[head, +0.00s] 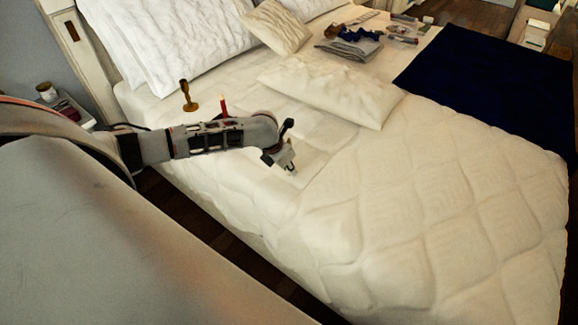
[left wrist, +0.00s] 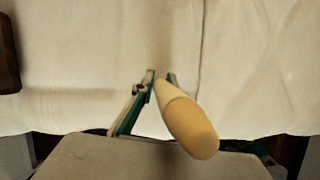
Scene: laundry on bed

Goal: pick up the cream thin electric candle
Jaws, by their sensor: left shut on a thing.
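The cream thin electric candle (left wrist: 187,124) shows large in the left wrist view, a pale yellowish rod with a rounded end toward the camera. My left gripper (left wrist: 160,82) is shut on its far end. In the head view my left gripper (head: 288,168) is over the near left part of the bed. The candle is too small and too covered by the gripper to make out clearly there. My right gripper is not in view.
A brass candle holder (head: 187,97) and a red candle (head: 223,106) stand behind my left arm. Cream pillow (head: 330,88) lies beyond the gripper. Folded clothes (head: 350,48) and small items are at the back. The quilted bed (head: 450,220) is clear at right, beside a navy blanket (head: 500,80).

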